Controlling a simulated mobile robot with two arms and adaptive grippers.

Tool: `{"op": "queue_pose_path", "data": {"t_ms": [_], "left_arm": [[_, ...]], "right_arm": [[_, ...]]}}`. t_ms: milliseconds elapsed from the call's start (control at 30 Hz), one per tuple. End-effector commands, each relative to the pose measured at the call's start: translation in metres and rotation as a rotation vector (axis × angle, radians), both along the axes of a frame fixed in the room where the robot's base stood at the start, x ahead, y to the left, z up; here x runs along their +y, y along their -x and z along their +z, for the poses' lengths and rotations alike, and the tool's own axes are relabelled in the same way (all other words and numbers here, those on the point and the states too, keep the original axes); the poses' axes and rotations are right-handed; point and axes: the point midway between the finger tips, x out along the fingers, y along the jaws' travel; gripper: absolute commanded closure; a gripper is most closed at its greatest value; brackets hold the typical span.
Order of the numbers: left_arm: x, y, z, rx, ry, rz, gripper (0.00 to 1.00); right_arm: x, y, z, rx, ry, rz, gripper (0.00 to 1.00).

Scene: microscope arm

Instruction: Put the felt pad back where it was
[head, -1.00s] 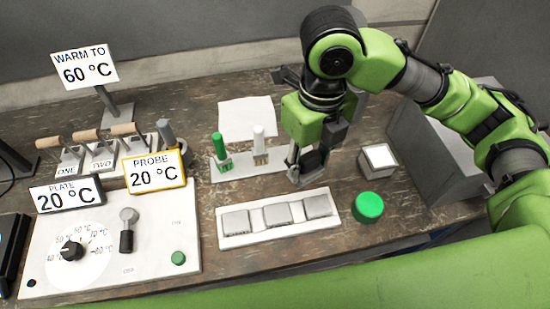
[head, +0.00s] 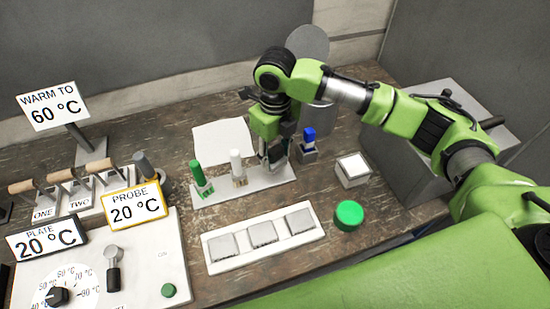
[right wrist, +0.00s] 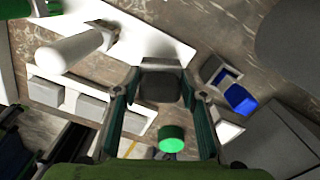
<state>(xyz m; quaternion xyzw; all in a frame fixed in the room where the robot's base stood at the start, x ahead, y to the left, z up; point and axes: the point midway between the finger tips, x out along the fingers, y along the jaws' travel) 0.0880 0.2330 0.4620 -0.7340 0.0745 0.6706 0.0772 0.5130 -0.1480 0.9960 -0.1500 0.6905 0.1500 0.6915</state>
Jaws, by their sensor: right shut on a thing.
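My right gripper (head: 275,160) is above the right end of the white rack strip (head: 215,195) in the head view. In the right wrist view, its fingers hold a dark grey pad (right wrist: 160,88) between their tips. This looks like the felt pad, though its material is hard to tell. The arm and fingers mostly hide it in the head view. A white tray (head: 213,267) in front holds three light grey square pads, including the middle one (head: 262,233). My left gripper is out of view.
A green-topped (head: 196,172) and a white-topped piece (head: 236,163) stand just left of the gripper. A blue-topped piece (head: 308,136) stands close on its right. A white-topped block (head: 353,168) and green button (head: 348,214) are farther right.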

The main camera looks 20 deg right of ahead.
Motion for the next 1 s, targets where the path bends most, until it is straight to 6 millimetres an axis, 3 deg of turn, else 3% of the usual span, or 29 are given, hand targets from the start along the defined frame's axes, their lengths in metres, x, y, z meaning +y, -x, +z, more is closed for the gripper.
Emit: {"op": "queue_pose_path", "data": {"t_ms": [333, 733, 767, 800, 1000], "left_arm": [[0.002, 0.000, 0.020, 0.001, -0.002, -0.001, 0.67], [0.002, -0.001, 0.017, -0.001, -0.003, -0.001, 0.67], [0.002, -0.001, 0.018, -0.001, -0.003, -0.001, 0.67], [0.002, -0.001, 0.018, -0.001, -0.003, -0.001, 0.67], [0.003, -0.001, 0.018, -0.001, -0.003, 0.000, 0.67]], "right_arm": [[-0.002, -0.006, -0.035, 0.000, 0.001, 0.000, 0.79], [-0.001, -0.006, -0.043, 0.000, 0.000, 0.000, 0.79], [-0.001, -0.006, -0.042, 0.000, 0.001, 0.000, 0.54], [-0.001, -0.006, -0.042, 0.000, 0.001, 0.000, 0.45], [-0.001, -0.006, -0.042, 0.000, 0.001, 0.000, 0.45]]}}
